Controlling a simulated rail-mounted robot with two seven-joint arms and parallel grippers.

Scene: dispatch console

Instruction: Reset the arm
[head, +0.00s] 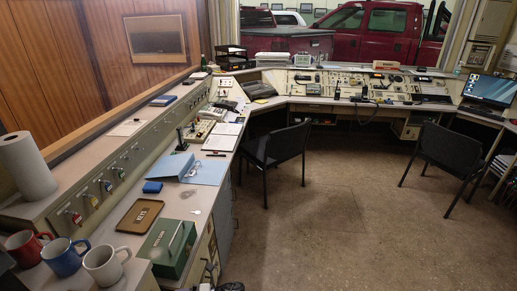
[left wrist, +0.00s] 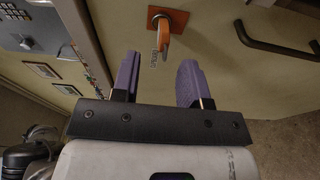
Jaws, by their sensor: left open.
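In the left wrist view my left gripper (left wrist: 160,80) is open, with two purple fingers apart and nothing between them. It faces a beige cabinet front (left wrist: 210,45). An orange plate (left wrist: 175,18) with a curved orange piece hanging from it sits on that front, just beyond the fingertips and apart from them. A small printed label lies beside the curved piece. Dark shapes (head: 210,268) by the cabinet at the bottom of the head view look like part of my arm; the jaws cannot be made out there. My right gripper is not in view.
A dark bar handle (left wrist: 275,42) is right of the plate. The console (head: 225,135) carries a green box (head: 167,248), a brown tray (head: 139,216), mugs (head: 104,265) and a blue binder (head: 173,165). Two black chairs (head: 275,150) (head: 450,150) stand on open floor.

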